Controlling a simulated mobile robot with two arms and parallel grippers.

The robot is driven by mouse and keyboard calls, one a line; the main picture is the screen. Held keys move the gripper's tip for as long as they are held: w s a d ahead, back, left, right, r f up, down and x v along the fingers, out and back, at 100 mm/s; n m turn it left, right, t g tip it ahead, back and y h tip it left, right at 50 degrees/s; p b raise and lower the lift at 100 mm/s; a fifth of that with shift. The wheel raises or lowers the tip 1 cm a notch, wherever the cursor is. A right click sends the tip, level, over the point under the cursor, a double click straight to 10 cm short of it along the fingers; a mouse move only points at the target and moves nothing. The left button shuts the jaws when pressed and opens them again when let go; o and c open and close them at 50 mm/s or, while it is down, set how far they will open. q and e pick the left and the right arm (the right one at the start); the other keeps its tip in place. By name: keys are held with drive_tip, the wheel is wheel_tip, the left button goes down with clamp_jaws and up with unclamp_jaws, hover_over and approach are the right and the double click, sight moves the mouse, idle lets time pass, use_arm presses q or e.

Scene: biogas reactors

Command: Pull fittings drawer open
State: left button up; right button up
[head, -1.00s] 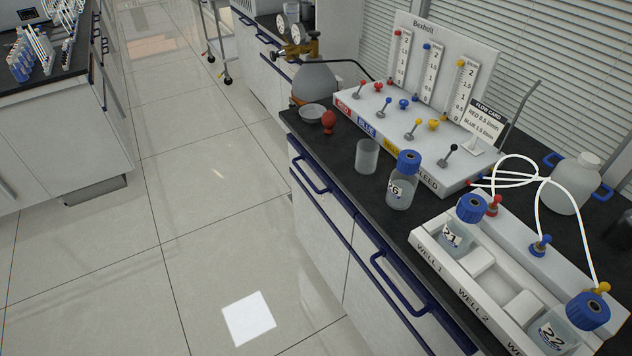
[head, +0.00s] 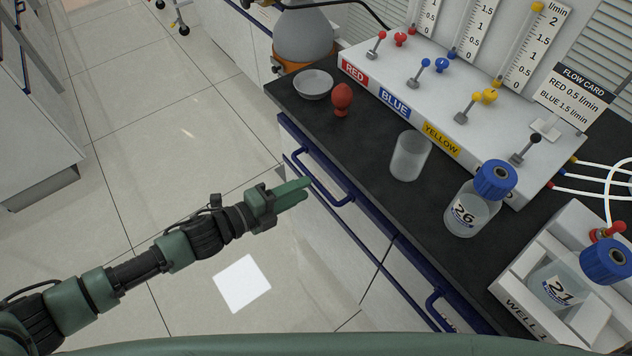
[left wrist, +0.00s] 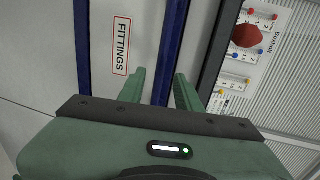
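The fittings drawer is in the front of the dark-topped bench, and its FITTINGS label (left wrist: 122,46) shows in the left wrist view. Its blue bar handle (head: 322,180) stands out from the front in the head view. The drawer looks shut. My left gripper (head: 308,188) is at the handle's near side, pointing towards the bench. In the left wrist view its two green fingers (left wrist: 160,80) are apart, with a blue bar (left wrist: 171,45) between and beyond them. Contact cannot be told. My right gripper is not in view.
On the bench top stand a red bulb (head: 342,98), a shallow dish (head: 313,84), an empty beaker (head: 410,157) and bottle 26 (head: 470,212), near the edge. A second blue handle (head: 437,312) lies further right.

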sight(316, 180)
use_arm(q)
drive_tip(key=x, duration=0.5)
drive_tip(key=shift+w+d, duration=0.15)
drive_tip(key=shift+d, duration=0.05)
drive_tip(key=shift+f, duration=0.1)
clamp_jaws()
idle(1.1)
